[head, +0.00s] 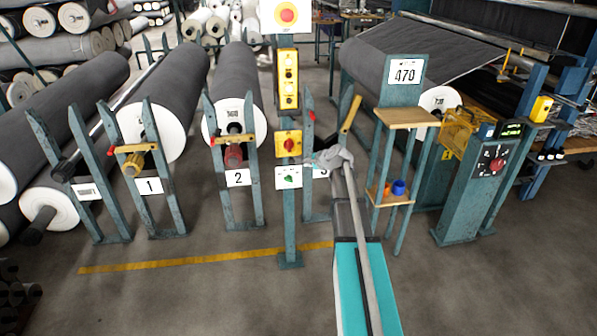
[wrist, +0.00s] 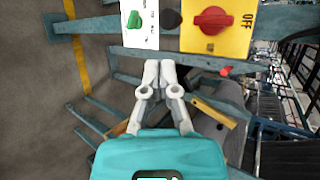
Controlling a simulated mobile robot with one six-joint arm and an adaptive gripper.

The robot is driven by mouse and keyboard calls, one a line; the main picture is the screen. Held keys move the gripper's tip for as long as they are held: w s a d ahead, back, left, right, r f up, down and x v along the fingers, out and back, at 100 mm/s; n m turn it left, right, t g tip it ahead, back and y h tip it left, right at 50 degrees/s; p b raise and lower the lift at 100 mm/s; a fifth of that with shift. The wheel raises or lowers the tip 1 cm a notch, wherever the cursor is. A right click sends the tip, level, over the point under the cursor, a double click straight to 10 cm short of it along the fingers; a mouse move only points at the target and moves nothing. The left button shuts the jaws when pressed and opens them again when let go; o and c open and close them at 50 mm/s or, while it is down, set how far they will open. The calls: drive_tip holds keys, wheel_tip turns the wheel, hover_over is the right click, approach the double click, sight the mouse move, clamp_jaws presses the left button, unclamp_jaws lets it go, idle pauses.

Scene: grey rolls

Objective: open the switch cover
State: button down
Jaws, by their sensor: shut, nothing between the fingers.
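A yellow plate with a red rotary switch (head: 288,143) is mounted on a teal post. The red switch (wrist: 212,20) also shows in the wrist view, beside the word OFF. Below it in the head view is a white plate with a green knob (head: 289,178); the green knob (wrist: 134,20) shows at the wrist view's top. I cannot make out a separate switch cover. My gripper (head: 318,160) is just right of the post in the head view. In the wrist view its fingers (wrist: 160,66) are together and empty, apart from the plates in the picture.
A yellow button box (head: 288,80) and a red button (head: 288,15) sit higher on the post. Roll stands flank it on the left. A wooden-topped stand (head: 406,117) and a console with a red knob (head: 496,165) stand right. The floor in front is clear.

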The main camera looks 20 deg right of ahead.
sight(290, 149)
drive_tip(key=shift+w+d, duration=0.15)
drive_tip(key=shift+d, duration=0.45)
drive_tip(key=shift+w+f, duration=0.1)
drive_tip(key=shift+w, duration=0.05)
drive_tip(key=b+x, duration=0.5)
drive_tip(key=x, duration=0.4)
drive_tip(key=shift+w+f, duration=0.15)
drive_tip(key=shift+w, duration=0.2)
drive_tip(key=shift+a, duration=0.1)
